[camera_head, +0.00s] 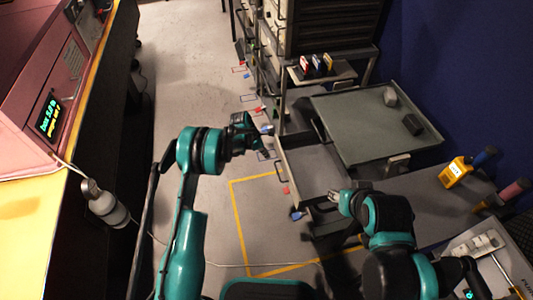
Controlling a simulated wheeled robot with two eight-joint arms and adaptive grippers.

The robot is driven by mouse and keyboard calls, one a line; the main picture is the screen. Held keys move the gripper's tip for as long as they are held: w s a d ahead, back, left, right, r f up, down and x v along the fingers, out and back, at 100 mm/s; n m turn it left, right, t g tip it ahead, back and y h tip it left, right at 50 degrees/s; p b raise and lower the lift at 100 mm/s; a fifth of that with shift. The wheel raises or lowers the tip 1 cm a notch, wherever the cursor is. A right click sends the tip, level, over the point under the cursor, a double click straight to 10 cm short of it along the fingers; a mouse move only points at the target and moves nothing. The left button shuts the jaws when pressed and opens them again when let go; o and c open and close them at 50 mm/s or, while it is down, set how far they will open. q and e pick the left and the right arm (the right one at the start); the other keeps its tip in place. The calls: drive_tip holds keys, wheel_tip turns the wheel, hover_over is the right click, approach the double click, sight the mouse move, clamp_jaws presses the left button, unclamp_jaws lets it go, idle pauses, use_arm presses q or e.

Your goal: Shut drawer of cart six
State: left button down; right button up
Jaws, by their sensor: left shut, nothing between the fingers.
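A grey cart with a flat, rimmed top (350,130) stands right of centre. Its drawer (308,166) sticks out to the left below the top, so it is open, and the bare inside shows. My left gripper (266,130) is shut and empty, near the drawer's far left corner; whether it touches the drawer I cannot tell. My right gripper (337,199) is over the near end of the drawer, and its fingers are too small to read. The number on the cart is not readable.
A yellow device (455,172) stands on a grey surface at the right. A dark shelf unit (320,25) stands behind. Yellow tape (238,215) marks the floor; the aisle at left is clear.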

use_arm(q)
drive_tip(key=w+d+f+b, duration=0.2)
drive_tip(key=d+f+b, duration=0.1)
drive_tip(key=d+f, duration=0.3)
use_arm(e)
wheel_tip(320, 180, down, 4)
drive_tip(key=shift+r, duration=0.1)
use_arm(q)
drive_tip(key=shift+d, duration=0.1)
